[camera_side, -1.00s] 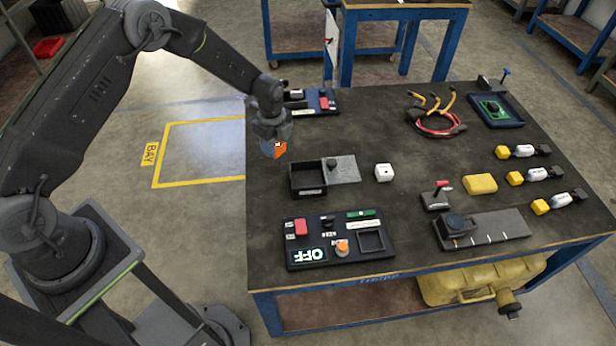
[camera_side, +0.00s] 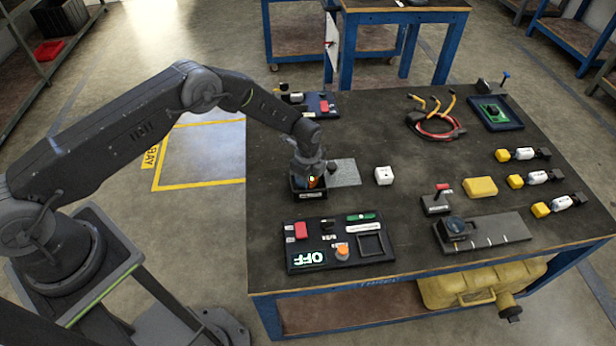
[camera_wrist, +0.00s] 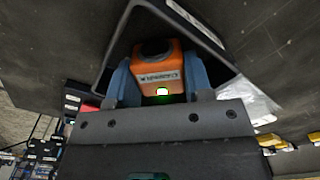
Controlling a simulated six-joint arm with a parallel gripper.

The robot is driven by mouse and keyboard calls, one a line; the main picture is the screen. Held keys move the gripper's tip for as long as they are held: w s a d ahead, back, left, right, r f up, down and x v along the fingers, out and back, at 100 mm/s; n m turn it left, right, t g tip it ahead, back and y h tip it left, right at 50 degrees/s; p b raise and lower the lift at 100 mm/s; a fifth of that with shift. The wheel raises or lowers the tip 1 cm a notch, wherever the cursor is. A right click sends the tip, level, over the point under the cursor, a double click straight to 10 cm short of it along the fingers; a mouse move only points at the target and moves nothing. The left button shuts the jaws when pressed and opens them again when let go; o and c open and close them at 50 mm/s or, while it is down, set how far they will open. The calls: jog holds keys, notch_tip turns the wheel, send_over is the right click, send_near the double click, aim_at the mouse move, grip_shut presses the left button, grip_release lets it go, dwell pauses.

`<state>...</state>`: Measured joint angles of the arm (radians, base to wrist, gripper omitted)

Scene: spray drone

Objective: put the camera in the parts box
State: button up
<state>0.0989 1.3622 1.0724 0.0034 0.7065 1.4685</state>
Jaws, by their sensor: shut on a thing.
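The camera is a small orange block with a dark round lens, a label and a lit green spot; it shows in the wrist view (camera_wrist: 160,72). My gripper (camera_wrist: 158,85) is shut on it, with a blue finger on each side. In the side view my gripper (camera_side: 309,180) is down at the parts box (camera_side: 309,194), a black open box with a grey lid plate (camera_side: 345,172) at its right. Only a little orange shows there. The wrist view shows box walls around the camera. Whether the camera touches the box floor is hidden.
A black control panel (camera_side: 300,262) with a lit OFF display lies in front of the box. A white cube (camera_side: 384,176) stands to the right. A lever block (camera_side: 436,200) and a yellow block (camera_side: 481,186) are farther right.

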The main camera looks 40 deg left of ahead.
jog(key=shift+f, duration=0.15)
jog(key=o, duration=0.7)
jog(key=shift+c, duration=0.2)
notch_tip(320, 180, up, 12)
jog(key=shift+r, duration=0.2)
